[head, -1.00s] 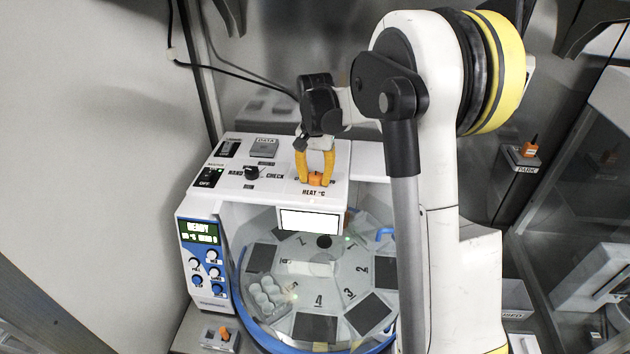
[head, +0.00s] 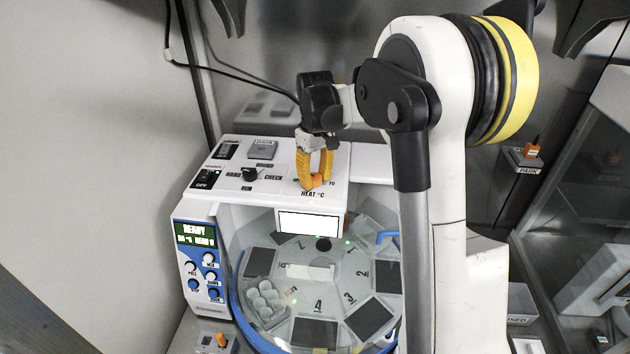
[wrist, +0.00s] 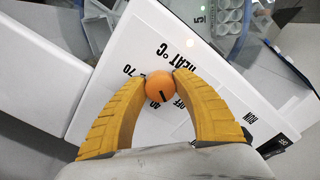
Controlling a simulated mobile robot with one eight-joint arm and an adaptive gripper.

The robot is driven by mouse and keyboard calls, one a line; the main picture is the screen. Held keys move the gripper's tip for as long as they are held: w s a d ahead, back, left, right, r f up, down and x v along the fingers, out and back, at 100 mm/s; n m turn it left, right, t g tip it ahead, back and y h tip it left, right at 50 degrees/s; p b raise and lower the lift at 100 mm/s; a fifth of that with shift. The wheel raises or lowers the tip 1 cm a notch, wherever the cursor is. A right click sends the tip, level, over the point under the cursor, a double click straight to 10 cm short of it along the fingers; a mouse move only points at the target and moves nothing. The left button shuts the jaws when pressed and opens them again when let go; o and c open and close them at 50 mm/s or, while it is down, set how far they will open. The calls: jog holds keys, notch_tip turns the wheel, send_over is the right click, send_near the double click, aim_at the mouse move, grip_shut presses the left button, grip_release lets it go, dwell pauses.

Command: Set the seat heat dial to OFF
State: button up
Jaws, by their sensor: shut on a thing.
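The seat heat dial is a round orange knob (wrist: 158,83) on the white top panel, with "HEAT °C" printed beside it. Around it in the wrist view are the marks 70, 40 and OFF, partly covered by the fingers. A short black line on the knob lies on the side toward 40 and OFF; the exact setting is unclear. My gripper (wrist: 161,79) has its yellow fingers shut on the knob, one tip on each side. In the head view my gripper (head: 313,182) points down at the panel and hides most of the knob.
The white machine has switches and a black HAND/RUN/CHECK knob (head: 250,174) left of the dial. Its front panel has a lit READY display (head: 197,235). A numbered carousel (head: 320,300) sits below. An orange-handled item stands at PARK (head: 523,158) on the right.

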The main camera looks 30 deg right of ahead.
aim_at(315, 177)
jog(key=shift+n, duration=1.6)
jog(key=o, duration=1.2)
jog(key=shift+r, duration=0.1)
notch_tip(315, 177, up, 12)
jog(key=shift+f, duration=0.1)
